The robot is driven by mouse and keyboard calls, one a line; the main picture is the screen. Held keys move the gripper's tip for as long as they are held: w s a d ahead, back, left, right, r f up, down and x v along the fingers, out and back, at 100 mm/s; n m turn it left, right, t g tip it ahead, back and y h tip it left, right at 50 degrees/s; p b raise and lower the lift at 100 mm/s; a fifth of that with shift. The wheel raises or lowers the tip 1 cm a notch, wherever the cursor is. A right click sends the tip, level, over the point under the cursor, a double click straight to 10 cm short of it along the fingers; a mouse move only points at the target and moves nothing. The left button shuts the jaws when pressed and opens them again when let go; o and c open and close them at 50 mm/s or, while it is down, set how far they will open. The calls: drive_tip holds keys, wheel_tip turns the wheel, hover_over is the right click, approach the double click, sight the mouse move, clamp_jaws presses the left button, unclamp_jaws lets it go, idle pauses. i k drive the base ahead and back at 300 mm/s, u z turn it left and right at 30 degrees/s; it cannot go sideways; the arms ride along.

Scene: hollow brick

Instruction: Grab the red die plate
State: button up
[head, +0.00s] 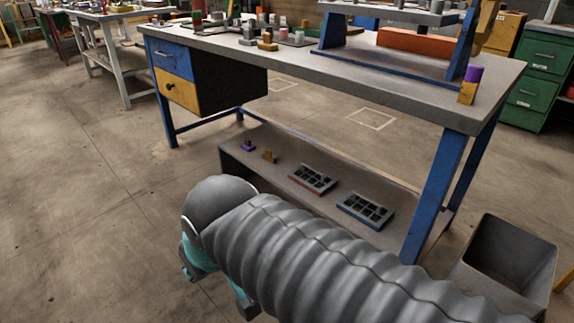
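The red die plate (312,179) lies on the low shelf under the workbench. It is a dark grid-like block with a red edge along its front side. A similar plate with a blue edge (365,211) lies to its right on the same shelf, a little apart. My arm in its grey ribbed sleeve fills the lower middle of the head view, in front of the shelf. My gripper (218,278) is mostly hidden behind and below the arm, left of both plates in the picture. Its fingers cannot be made out, and nothing held shows.
The workbench (340,75) has blue legs and a blue and yellow drawer unit (175,75). A grey bin (505,255) stands at right. Floor at left is clear.

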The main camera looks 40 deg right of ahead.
sight(317, 182)
drive_tip(key=i, duration=2.75)
drive_tip(key=z, duration=3.05)
